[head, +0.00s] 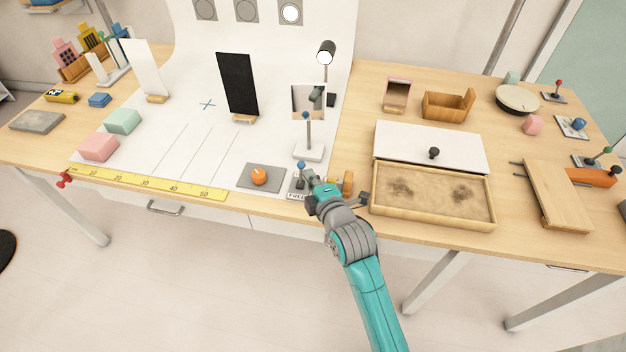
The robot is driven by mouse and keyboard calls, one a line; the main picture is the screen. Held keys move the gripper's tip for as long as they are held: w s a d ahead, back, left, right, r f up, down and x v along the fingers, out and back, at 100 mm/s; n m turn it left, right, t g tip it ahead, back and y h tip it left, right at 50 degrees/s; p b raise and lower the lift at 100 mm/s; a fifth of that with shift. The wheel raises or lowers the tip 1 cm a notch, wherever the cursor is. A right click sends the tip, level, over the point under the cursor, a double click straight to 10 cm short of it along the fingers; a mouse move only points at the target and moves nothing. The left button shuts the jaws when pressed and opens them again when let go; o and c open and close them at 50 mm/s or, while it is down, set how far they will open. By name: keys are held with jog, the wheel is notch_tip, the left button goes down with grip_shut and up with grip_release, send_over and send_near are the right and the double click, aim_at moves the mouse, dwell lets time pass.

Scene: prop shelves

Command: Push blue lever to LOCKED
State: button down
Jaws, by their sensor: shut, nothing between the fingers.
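A blue-knobbed lever (301,166) stands on a small grey plate (293,186) at the front edge of the table. A label on the plate's front edge starts with what looks like "FREE"; the rest is hidden behind my gripper. My gripper (311,204) is shut and empty, just right of and in front of the lever. It covers the plate's right part. I cannot tell whether it touches the lever. The lever's exact tilt is hard to judge at this size.
A grey plate with an orange knob (259,177) lies to the left. A mirror stand (308,151) rises behind. Wooden pieces (347,184) and a sand tray (433,213) are to the right. Other small levers (573,127) sit at the far right.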

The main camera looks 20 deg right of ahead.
jog(key=s+r, duration=0.5)
jog(key=s, duration=0.4)
jog(key=shift+s, duration=0.4)
jog(key=shift+d, duration=0.1)
jog(key=s+a+f+m, duration=0.1)
jog(key=s+f+m, duration=0.35)
jog(key=s, duration=0.45)
jog(key=s+a+f+m, duration=0.1)
jog(key=s+f+m, duration=0.35)
jog(key=s, duration=0.45)
jog(key=s+a+r+m, duration=0.1)
jog(key=s+m, duration=0.6)
jog(key=s, duration=1.1)
jog(key=shift+s+r+g+y, duration=0.25)
jog(key=shift+r+g+y, duration=0.05)
jog(key=shift+r+g, duration=0.15)
